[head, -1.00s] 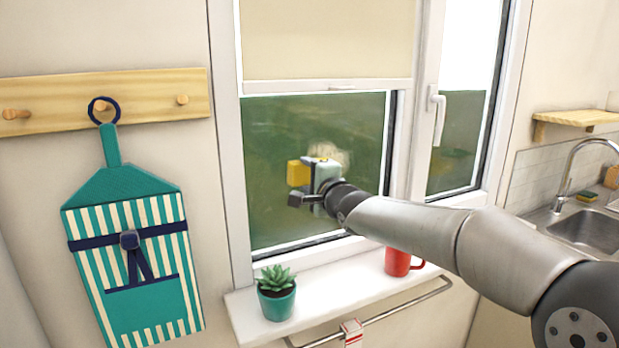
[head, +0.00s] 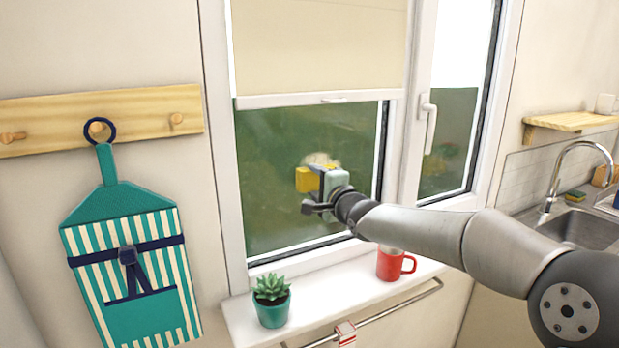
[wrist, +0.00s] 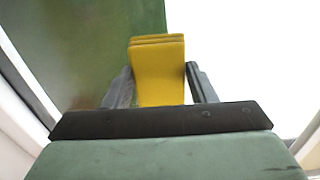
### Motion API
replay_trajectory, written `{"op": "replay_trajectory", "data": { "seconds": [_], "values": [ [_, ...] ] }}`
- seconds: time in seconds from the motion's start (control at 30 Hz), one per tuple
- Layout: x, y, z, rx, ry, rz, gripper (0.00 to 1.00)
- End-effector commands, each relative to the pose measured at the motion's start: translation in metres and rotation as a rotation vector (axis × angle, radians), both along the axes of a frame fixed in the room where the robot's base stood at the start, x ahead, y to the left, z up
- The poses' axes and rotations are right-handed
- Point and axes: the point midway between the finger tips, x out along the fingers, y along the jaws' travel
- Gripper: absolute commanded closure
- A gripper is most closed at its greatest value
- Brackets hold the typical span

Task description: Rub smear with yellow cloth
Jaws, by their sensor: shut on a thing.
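My gripper (head: 312,192) is in front of the left window pane in the head view. It is shut on the folded yellow cloth (head: 305,180). In the wrist view the cloth (wrist: 158,70) sticks out between the two dark fingers (wrist: 160,88). A pale, whitish smear (head: 320,160) shows on the glass just above the cloth and gripper; its lower part is hidden behind them. I cannot tell whether the cloth touches the glass.
A potted succulent (head: 271,300) and a red mug (head: 391,264) stand on the white sill (head: 335,296) below. A beige blind (head: 320,48) covers the upper window. A striped apron (head: 128,265) hangs at the left.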

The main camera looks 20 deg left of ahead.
Motion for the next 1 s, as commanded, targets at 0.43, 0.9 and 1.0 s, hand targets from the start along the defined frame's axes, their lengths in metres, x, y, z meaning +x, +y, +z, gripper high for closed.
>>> {"op": "replay_trajectory", "data": {
  "seconds": [0.43,0.9,1.0],
  "values": [
    [0.025,-0.021,0.003,0.001,0.002,-0.001,0.67],
    [0.044,-0.039,0.004,0.002,0.002,-0.002,0.67],
    [0.049,-0.046,0.004,0.001,0.001,-0.002,0.67]
  ]
}}
